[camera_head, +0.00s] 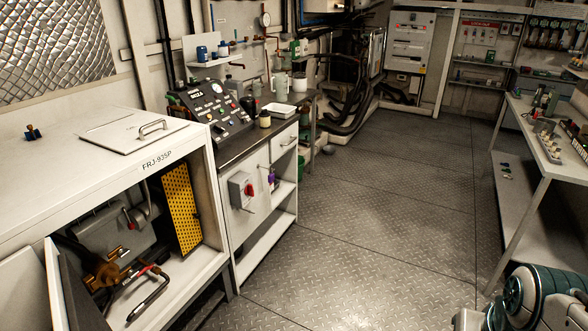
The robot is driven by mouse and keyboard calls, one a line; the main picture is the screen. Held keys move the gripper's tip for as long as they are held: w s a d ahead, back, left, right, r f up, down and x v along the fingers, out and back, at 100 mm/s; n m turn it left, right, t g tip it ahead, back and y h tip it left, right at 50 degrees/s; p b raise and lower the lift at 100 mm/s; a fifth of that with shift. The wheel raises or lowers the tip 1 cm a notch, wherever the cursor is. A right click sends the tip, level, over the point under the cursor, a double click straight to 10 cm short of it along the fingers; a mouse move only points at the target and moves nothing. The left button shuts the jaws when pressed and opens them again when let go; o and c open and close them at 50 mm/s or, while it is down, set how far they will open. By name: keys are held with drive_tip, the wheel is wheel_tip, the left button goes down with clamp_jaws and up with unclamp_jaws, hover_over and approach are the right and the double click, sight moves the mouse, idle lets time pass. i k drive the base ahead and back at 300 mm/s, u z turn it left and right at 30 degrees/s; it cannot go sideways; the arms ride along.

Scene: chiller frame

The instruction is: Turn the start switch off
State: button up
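A grey switch box with a red rotary handle (248,190) is on the front of the white cabinet left of the middle. A sloped black control panel (222,112) with a round gauge and several small knobs and buttons stands on the cabinet top. The labels are too small to read, so I cannot tell which control is the start switch or how it is set. My arm, white and teal, shows at the lower right corner, well apart from the panel and the switch box. My gripper is not in view.
A white unit marked FRJ-935P (60,170) stands at the left, its front open on pipes and a yellow perforated plate (182,207). A white tray (278,111) and bottles are by the panel. A workbench (540,158) stands right. The metal floor (370,220) between is clear.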

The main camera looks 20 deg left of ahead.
sight(249, 190)
drive_tip(key=u, duration=0.35)
drive_tip(key=i, duration=1.1)
drive_tip(key=u, duration=1.35)
drive_tip(key=i, duration=0.5)
drive_tip(key=u, duration=0.4)
